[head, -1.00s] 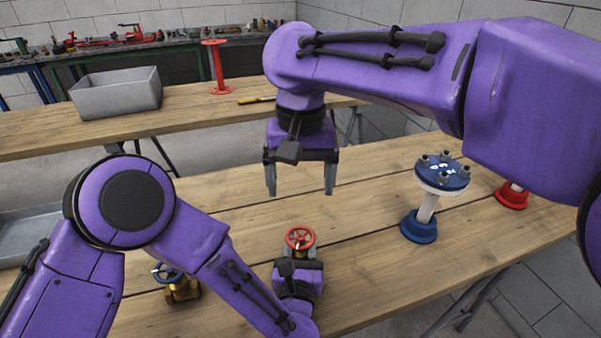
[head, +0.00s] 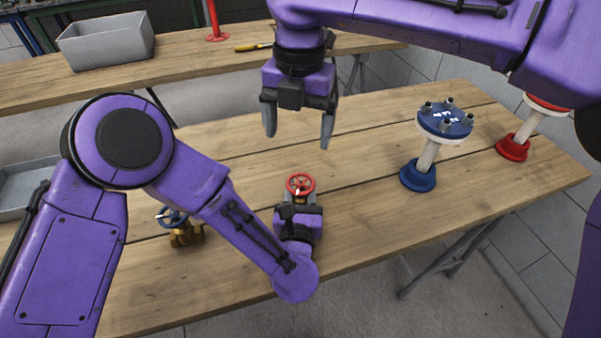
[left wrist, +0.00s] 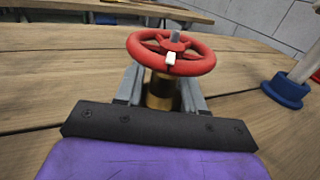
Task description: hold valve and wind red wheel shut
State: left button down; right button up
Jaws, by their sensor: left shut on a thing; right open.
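The valve with the red wheel (head: 300,184) stands on the front wooden table (head: 370,200). In the left wrist view its red wheel (left wrist: 172,52) sits above a brass body (left wrist: 160,92). My left gripper (head: 299,200) is shut on the brass body, one finger on each side, below the wheel. The lower part of the valve is hidden behind the gripper. My right gripper (head: 298,130) is open and empty, fingers pointing down, above and behind the red wheel and apart from it.
A blue flanged pipe (head: 427,150) and a red one (head: 515,146) stand at the right. A grey bin (head: 106,42), yellow tool (head: 254,47) and red stand (head: 214,22) are on the back table.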

aim_at(300, 180)
jog(key=f+n, duration=0.1)
jog(key=f, duration=0.3)
jog(key=f+n, duration=0.1)
jog(key=f, duration=0.3)
jog(key=f+n, duration=0.1)
jog(key=f, duration=0.3)
jog(key=shift+w+d+n, duration=0.15)
jog(key=shift+d+n, duration=0.05)
jog(key=shift+n, duration=0.2)
jog(key=c, duration=1.1)
